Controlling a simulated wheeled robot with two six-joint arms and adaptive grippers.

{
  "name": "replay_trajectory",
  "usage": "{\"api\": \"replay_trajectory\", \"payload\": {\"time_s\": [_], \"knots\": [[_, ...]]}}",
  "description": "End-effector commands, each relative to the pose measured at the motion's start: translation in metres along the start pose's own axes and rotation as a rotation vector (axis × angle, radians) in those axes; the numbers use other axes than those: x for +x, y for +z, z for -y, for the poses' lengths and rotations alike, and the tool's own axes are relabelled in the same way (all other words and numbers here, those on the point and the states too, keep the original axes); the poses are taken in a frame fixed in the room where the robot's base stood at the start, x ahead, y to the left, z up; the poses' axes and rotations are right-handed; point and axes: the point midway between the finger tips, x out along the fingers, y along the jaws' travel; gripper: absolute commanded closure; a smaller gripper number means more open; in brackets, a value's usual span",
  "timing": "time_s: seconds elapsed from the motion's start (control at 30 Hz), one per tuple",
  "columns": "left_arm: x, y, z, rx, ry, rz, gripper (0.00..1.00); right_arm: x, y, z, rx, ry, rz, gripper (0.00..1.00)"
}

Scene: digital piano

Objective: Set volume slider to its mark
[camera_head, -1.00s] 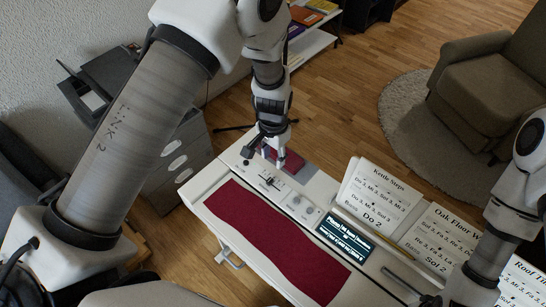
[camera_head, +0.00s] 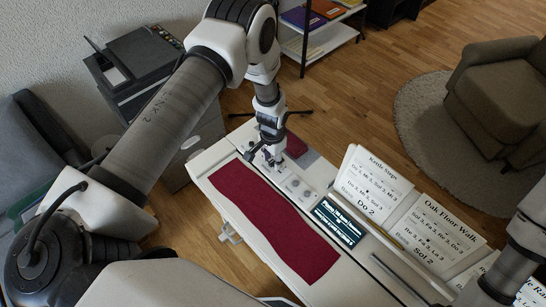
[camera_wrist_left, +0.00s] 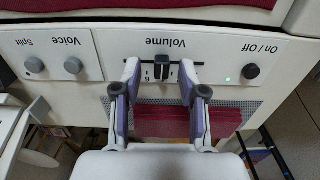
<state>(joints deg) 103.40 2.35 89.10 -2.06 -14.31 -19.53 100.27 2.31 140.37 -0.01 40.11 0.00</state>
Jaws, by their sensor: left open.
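The volume slider (camera_wrist_left: 161,71) is a dark knob on a horizontal slot under the upside-down word "Volume" on the white panel in the left wrist view. A "6" is printed just left of the knob; I cannot make out which mark is the target. My left gripper (camera_wrist_left: 160,72) is open, with one fingertip on each side of the knob and gaps visible between. In the head view the left gripper (camera_head: 266,158) is over the control panel at the piano's far end and hides the slider. My right arm shows at the right edge, its gripper outside the picture.
The On/Off knob (camera_wrist_left: 250,72) with a green light is to the right, and the Voice knob (camera_wrist_left: 73,66) and Split knob (camera_wrist_left: 34,65) are to the left. A red cloth (camera_head: 270,220) covers the keys. A screen (camera_head: 338,222) and song sheets (camera_head: 372,190) are alongside.

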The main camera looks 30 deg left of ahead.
Motion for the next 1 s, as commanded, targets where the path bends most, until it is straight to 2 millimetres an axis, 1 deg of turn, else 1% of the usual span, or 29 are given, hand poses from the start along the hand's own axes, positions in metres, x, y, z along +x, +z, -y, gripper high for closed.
{"api": "replay_trajectory", "payload": {"time_s": [0.1, 0.27, 0.3, 0.37, 0.4, 0.57, 0.7, 0.8, 0.93, 0.97, 1.0], "knots": [[0.005, 0.000, 0.000, 0.000, 0.000, -0.001, 0.58, -0.001, 0.000, 0.000, 0.000, 0.000, 0.000, 0.57], [0.005, 0.000, 0.000, 0.000, 0.000, -0.002, 0.58, -0.001, 0.000, 0.000, -0.001, 0.000, 0.000, 0.57], [0.005, 0.000, 0.000, 0.000, 0.000, -0.001, 0.72, -0.001, 0.000, 0.000, -0.001, 0.000, 0.000, 0.57], [0.005, 0.000, 0.000, 0.000, 0.000, -0.001, 0.94, -0.001, 0.000, 0.000, -0.001, 0.000, 0.000, 0.57], [0.005, 0.000, 0.000, 0.000, 0.000, -0.001, 1.00, -0.001, 0.000, 0.000, -0.001, 0.000, 0.000, 0.57], [0.005, -0.001, 0.000, 0.000, 0.000, -0.002, 1.00, -0.001, 0.000, 0.000, 0.000, 0.000, 0.000, 0.57], [0.008, -0.001, -0.006, 0.001, -0.001, -0.001, 1.00, 0.011, 0.000, 0.000, 0.000, 0.000, 0.000, 0.57], [0.004, -0.001, -0.006, 0.000, -0.001, -0.001, 1.00, 0.009, 0.000, 0.000, 0.000, 0.000, 0.001, 0.57], [0.004, -0.001, -0.006, 0.000, -0.001, -0.002, 1.00, 0.008, 0.000, 0.000, 0.000, 0.000, 0.000, 0.57], [0.004, -0.001, -0.006, 0.000, -0.002, -0.002, 0.77, 0.008, 0.000, 0.000, 0.000, 0.000, 0.000, 0.57], [0.003, -0.001, -0.006, 0.000, -0.001, -0.002, 0.63, 0.008, 0.000, 0.000, 0.000, 0.000, 0.000, 0.57]]}}
